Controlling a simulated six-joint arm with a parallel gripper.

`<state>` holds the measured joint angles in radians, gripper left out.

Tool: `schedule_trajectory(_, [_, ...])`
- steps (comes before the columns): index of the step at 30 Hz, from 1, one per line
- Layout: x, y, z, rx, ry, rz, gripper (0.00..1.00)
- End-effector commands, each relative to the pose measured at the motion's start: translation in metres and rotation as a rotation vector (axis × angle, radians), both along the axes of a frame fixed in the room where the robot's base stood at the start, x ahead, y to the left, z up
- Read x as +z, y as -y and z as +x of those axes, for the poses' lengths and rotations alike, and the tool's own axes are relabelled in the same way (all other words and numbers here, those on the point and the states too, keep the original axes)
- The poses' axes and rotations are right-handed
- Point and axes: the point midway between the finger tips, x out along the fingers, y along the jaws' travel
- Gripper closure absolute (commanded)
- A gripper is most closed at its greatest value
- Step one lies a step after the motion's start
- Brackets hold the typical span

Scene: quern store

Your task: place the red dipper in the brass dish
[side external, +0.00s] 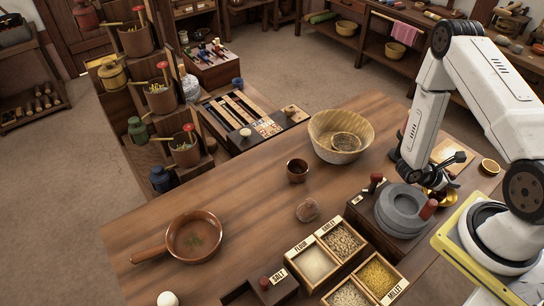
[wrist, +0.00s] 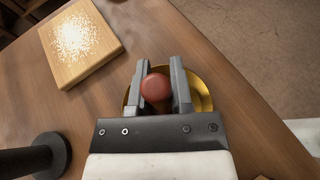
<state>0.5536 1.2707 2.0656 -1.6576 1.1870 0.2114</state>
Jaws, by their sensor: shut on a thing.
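The red dipper (wrist: 155,87) shows in the wrist view as a round red end between the two jaws. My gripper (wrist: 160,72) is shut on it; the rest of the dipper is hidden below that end. The brass dish (wrist: 204,98) lies under the jaws, its shiny rim showing on both sides of them. I cannot tell whether the dipper touches the dish. In the side view the brass dish (side external: 450,198) is partly covered by my gripper (side external: 434,187), right of the grey quern, and the dipper cannot be made out clearly.
The grey stone quern (side external: 395,213) with a red handle stands close left of the dish. A board with white grains (wrist: 95,58) lies beyond the dish. A small bowl (side external: 490,166) is at the far right. Grain boxes (side external: 347,257) line the front.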

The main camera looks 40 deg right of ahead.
Motion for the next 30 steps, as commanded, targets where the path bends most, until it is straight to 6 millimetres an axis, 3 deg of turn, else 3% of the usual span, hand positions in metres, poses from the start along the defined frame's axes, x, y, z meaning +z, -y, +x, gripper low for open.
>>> schedule_trajectory(1, [-0.001,0.000,0.000,0.000,0.000,0.000,1.00])
schedule_trajectory(2, [-0.001,0.000,0.000,0.000,0.000,0.000,0.68])
schedule_trajectory(3, [-0.001,0.000,0.000,0.000,0.000,0.000,0.55])
schedule_trajectory(5, [-0.001,0.000,0.000,0.000,0.000,0.000,0.39])
schedule_trajectory(20, [0.002,-0.001,0.001,0.001,0.000,0.000,0.39])
schedule_trajectory(30, [0.013,-0.023,0.015,0.005,0.001,-0.001,0.39])
